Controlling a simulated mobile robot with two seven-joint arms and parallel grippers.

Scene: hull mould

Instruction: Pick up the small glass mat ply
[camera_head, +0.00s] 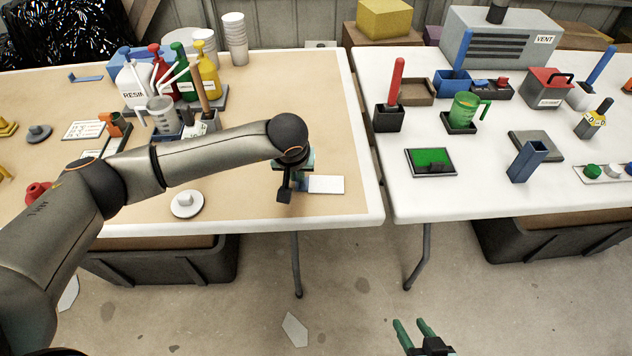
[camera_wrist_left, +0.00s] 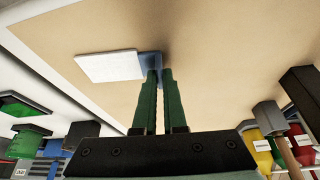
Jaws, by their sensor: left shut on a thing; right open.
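The small glass mat ply (camera_head: 327,184) is a flat white rectangle with a blue grip piece at its left end, near the right edge of the tan-topped table. It also shows in the left wrist view (camera_wrist_left: 108,66), with the blue piece (camera_wrist_left: 152,62) at my fingertips. My left gripper (camera_wrist_left: 160,72) points down and is shut on this blue piece; the exact contact is partly hidden by the fingers. In the head view my left gripper (camera_head: 299,185) is just left of the white sheet. I cannot tell whether the ply touches the table. My right gripper (camera_head: 411,323) is open and empty, low over the floor.
A round white disc with a knob (camera_head: 187,204) lies left of my left gripper. Cups, bottles and a grey measuring jug (camera_head: 161,114) stand behind my left arm. A gap separates this table from the white table (camera_head: 400,190) at right.

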